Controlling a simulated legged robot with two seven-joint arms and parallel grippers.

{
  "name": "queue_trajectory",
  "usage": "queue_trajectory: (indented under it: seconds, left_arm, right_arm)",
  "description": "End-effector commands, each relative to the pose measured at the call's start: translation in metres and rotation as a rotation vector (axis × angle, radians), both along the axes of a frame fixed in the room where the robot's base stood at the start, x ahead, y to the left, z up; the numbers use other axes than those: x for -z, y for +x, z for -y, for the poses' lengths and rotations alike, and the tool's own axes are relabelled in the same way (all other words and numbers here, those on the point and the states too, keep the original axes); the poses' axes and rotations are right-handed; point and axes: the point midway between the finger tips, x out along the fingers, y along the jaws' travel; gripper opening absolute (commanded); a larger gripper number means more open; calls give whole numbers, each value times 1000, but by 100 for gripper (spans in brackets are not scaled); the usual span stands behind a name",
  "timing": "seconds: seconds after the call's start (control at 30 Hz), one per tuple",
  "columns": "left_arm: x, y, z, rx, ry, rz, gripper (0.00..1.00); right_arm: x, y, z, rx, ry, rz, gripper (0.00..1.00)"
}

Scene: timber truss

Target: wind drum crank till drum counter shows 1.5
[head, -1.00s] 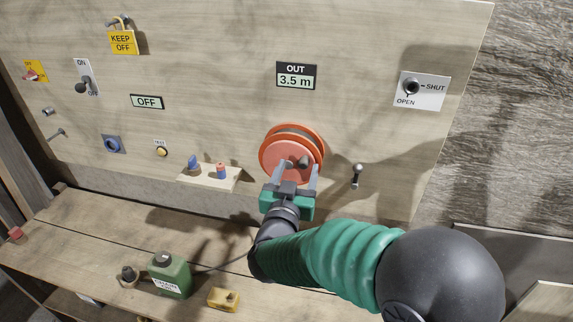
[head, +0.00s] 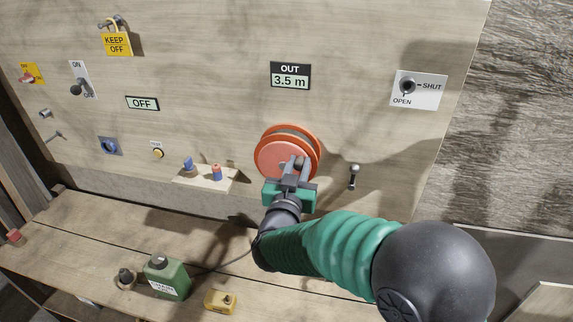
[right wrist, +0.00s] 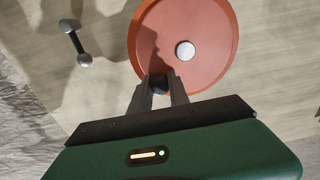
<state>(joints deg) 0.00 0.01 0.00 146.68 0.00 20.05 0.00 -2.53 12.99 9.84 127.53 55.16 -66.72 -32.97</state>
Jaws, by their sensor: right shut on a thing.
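The orange-red drum (head: 278,158) is mounted on the upright wooden board, and its face also fills the upper middle of the right wrist view (right wrist: 200,30). The drum counter (head: 290,76) above it reads OUT 3.5 m. My right gripper (head: 295,166) is at the drum's lower right face. In the right wrist view its fingers (right wrist: 160,88) are shut on a small dark crank knob (right wrist: 159,83) near the drum's rim. A pale hub (right wrist: 185,51) shows at the drum's centre. My left gripper is in neither view.
A small lever (head: 353,177) sits right of the drum, with an OPEN/SHUT dial (head: 408,86) above it. A shelf (head: 205,180) with blue and red pieces is at left. A green can (head: 166,277) and yellow box (head: 220,301) stand on the bench (head: 90,235).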

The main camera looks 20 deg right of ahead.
Motion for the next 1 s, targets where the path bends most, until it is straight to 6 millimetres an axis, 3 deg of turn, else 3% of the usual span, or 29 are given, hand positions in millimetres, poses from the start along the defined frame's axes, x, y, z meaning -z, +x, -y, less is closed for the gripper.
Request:
queue_trajectory:
  seconds: [0.23, 0.8, 1.0]
  left_arm:
    - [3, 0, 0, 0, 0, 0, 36]
    - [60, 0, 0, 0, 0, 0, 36]
    - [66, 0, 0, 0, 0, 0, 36]
  right_arm:
    - [4, 0, 2, 3, 7, 1, 0]
    - [25, -4, 7, 2, 283, 208, 0]
    - [24, -5, 8, 2, 337, 245, 0]
